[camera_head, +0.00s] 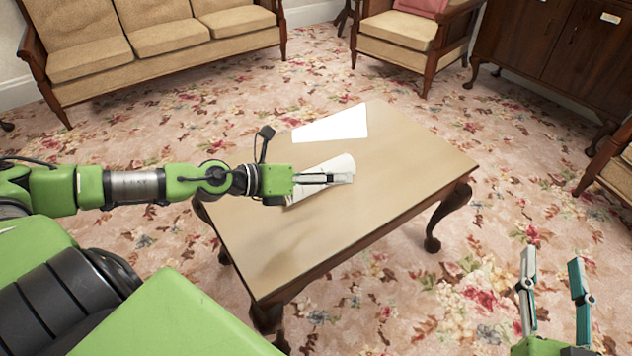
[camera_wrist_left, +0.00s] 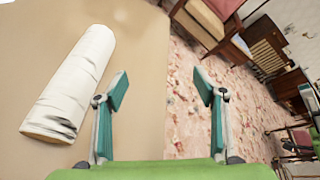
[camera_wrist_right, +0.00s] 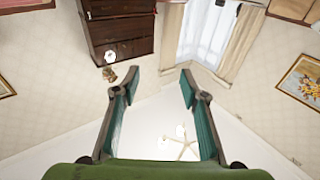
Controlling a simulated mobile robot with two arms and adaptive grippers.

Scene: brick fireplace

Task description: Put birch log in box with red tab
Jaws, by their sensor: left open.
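The birch log (camera_head: 325,170) lies on the tan table (camera_head: 420,150), partly hidden behind my left gripper (camera_head: 335,178) in the head view. In the left wrist view the white log with dark bark marks (camera_wrist_left: 72,85) lies whole on the table, left of the left gripper (camera_wrist_left: 162,90). The left gripper is open with nothing between its fingers, beside the log. My right gripper (camera_head: 553,265) is open and empty at the lower right of the head view, right of the table. In the right wrist view it (camera_wrist_right: 160,80) points upward. No box with a red tab shows.
A flat bright white patch (camera_head: 335,125) is on the table behind the log; I cannot tell what it is. The table's right and front parts are bare. A sofa (camera_head: 165,35), an armchair (camera_head: 405,30) and a dark cabinet (camera_head: 550,45) stand beyond, on flowered carpet.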

